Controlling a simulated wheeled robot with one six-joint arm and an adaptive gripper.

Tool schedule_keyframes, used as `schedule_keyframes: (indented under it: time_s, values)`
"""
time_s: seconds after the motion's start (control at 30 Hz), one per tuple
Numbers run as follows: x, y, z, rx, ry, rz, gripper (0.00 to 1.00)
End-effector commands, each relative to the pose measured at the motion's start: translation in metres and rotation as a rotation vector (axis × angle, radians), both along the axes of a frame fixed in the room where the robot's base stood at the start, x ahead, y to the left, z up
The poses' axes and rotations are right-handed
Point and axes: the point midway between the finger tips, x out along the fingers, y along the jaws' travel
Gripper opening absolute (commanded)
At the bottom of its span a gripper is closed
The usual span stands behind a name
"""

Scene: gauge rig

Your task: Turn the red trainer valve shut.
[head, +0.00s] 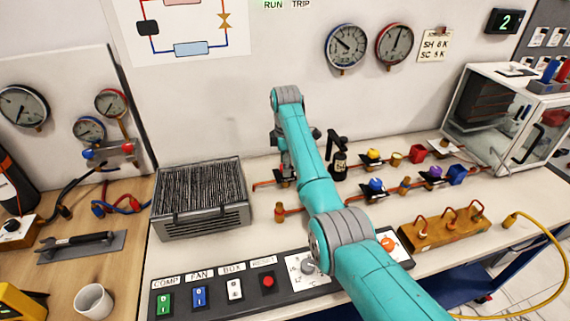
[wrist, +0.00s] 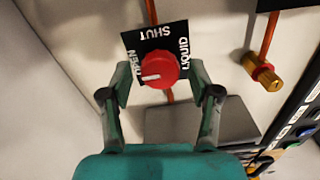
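The red valve knob (wrist: 158,70) sits on a black plate (wrist: 142,42) lettered OPEN, SHUT and LIQUID in the wrist view. The white mark on the knob points left, toward OPEN; SHUT is at the top of the picture. My gripper (wrist: 160,74) is open, with one finger on each side of the knob and a gap showing on both sides. In the head view my arm hides the knob, and my gripper (head: 285,160) is mostly hidden behind its own links.
A brass fitting (wrist: 264,76) on a copper pipe stands right of the knob in the wrist view. In the head view a finned grey unit (head: 203,205) stands left of my gripper, a black-handled part (head: 339,160) right. The control panel (head: 235,290) lies in front.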

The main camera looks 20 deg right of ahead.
Motion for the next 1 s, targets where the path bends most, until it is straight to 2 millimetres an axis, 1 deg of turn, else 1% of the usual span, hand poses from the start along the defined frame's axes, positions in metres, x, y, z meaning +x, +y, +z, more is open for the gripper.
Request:
schedule_keyframes:
  time_s: [0.03,0.07,0.1,0.17,0.2,0.4,0.57,0.77,1.0]
  values:
    - [0.0,0.0001,0.0001,0.0,0.0,0.0,0.44]
    - [0.0,0.0002,0.0001,0.0,0.0,0.0,0.36]
    - [0.0,0.0002,0.0001,0.0,0.0,0.0,0.26]
    - [0.0,0.0002,0.0001,0.0,0.0,0.0,0.11]
    - [0.0,0.0002,0.0001,0.0,0.0,0.0,0.06]
    - [0.0,0.0003,0.0001,0.0,0.0,-0.008,0.06]
    - [0.0001,0.0003,0.0002,0.0,0.0,-0.05,0.06]
    - [0.0,0.0003,0.0001,0.0,0.0,-0.168,0.06]
    - [0.0,0.0002,0.0001,0.0,0.0,-0.383,0.06]
